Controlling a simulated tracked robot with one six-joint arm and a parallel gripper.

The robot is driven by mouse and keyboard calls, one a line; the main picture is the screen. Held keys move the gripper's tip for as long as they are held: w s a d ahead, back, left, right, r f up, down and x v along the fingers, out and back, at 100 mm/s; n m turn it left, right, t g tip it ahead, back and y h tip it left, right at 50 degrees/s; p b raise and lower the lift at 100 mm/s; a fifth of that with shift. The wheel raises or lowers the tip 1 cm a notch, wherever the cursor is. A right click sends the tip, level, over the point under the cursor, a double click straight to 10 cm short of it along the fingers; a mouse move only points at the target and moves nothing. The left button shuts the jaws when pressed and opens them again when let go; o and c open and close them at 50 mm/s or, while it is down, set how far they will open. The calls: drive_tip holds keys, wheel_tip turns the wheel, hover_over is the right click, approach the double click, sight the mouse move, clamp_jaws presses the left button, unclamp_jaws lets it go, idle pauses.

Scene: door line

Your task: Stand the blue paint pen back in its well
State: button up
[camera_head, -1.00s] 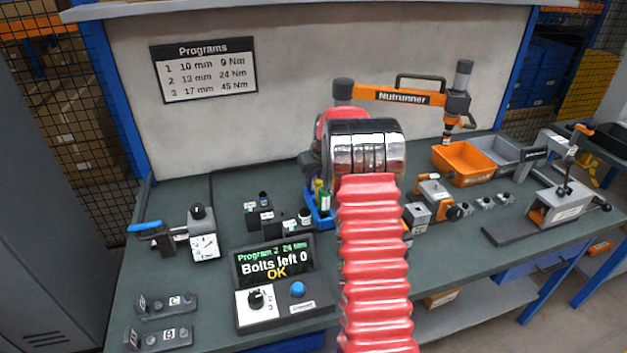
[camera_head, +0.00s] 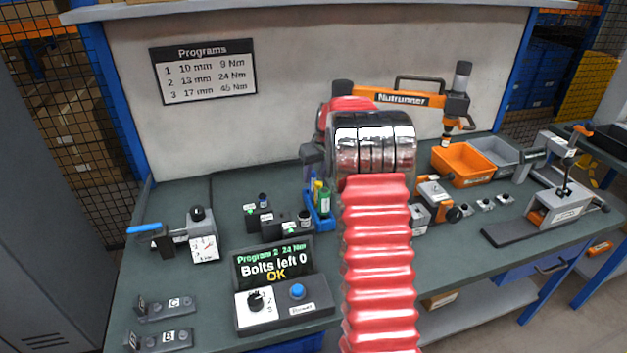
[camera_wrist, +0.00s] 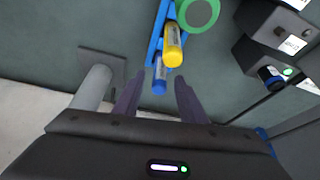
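The blue paint pen (camera_wrist: 159,78) shows in the wrist view beside the yellow pen (camera_wrist: 173,45), in front of my fingertips. In the head view the blue pen (camera_head: 313,181) appears upright at the back of the blue holder (camera_head: 317,221). A yellow pen (camera_head: 318,187) and a green pen (camera_head: 325,201) stand in the same holder. The blue pen's lower end is hidden, so its seating is unclear. My gripper (camera_wrist: 158,92) is open and empty, with clear gaps between its fingers and the blue pen. My arm hides most of the gripper in the head view.
Small dark blocks (camera_head: 262,220) stand left of the holder. A controller (camera_head: 275,285) sits in front, its screen reading "Bolts left 0 OK". A grey post (camera_wrist: 93,88) rises left of my fingers. Orange fixtures and bins (camera_head: 462,165) occupy the right bench.

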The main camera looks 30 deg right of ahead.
drive_tip(key=v, duration=0.7)
drive_tip(key=shift+r, duration=0.15)
drive_tip(key=shift+s, duration=0.1)
idle(0.3)
drive_tip(key=shift+a+r, duration=0.15)
drive_tip(key=shift+a, duration=0.1)
drive_tip(key=s+a+r+n, duration=0.1)
drive_tip(key=s+a+r, duration=0.55)
drive_tip(key=a, duration=0.45)
drive_tip(key=s+a+r, duration=0.5)
drive_tip(key=s+a, duration=0.2)
drive_tip(key=a, duration=0.3)
drive_tip(key=s+a+f, duration=0.1)
drive_tip(key=s+a, duration=0.3)
drive_tip(key=s, duration=0.3)
drive_tip(key=s+a+f, duration=0.2)
drive_tip(key=s+a, duration=0.2)
drive_tip(key=s, duration=0.3)
drive_tip(key=s+a+f+t, duration=0.1)
drive_tip(key=s+a, duration=0.4)
drive_tip(key=s, duration=0.2)
drive_tip(key=shift+s+f+n+y, duration=0.2)
drive_tip(key=shift+s+n+y, duration=0.1)
drive_tip(key=shift+s+n, duration=0.1)
